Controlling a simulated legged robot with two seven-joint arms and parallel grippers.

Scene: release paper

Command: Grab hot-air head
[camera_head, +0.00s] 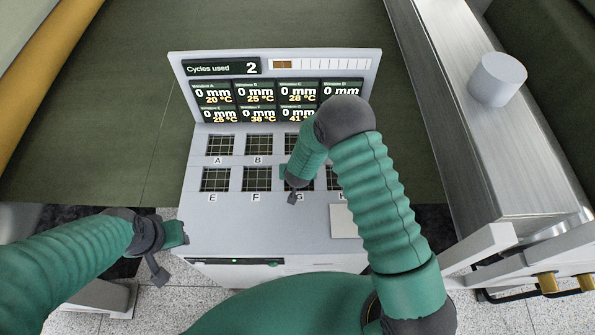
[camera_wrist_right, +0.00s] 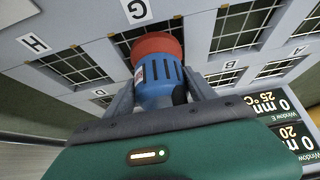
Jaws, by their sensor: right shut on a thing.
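The hot-air head (camera_wrist_right: 158,80) has a blue ribbed body and a red-orange end, and shows in the right wrist view. My right gripper (camera_wrist_right: 160,100) is shut on its blue body, with one dark finger on each side. In the head view my right gripper (camera_head: 293,196) is over the panel near window G; the hot-air head cannot be made out there. The grey console (camera_head: 270,229) has two rows of gridded windows with letters. My left gripper (camera_head: 165,258) is at the console's left front edge, apart from the head; its finger gap is unclear.
A display board (camera_head: 375,62) stands upright at the console's back, reading 2 cycles used. Dark green sheet (camera_head: 140,100) lies behind. A metal rail (camera_head: 460,120) with a grey cylinder (camera_head: 497,80) is at the right.

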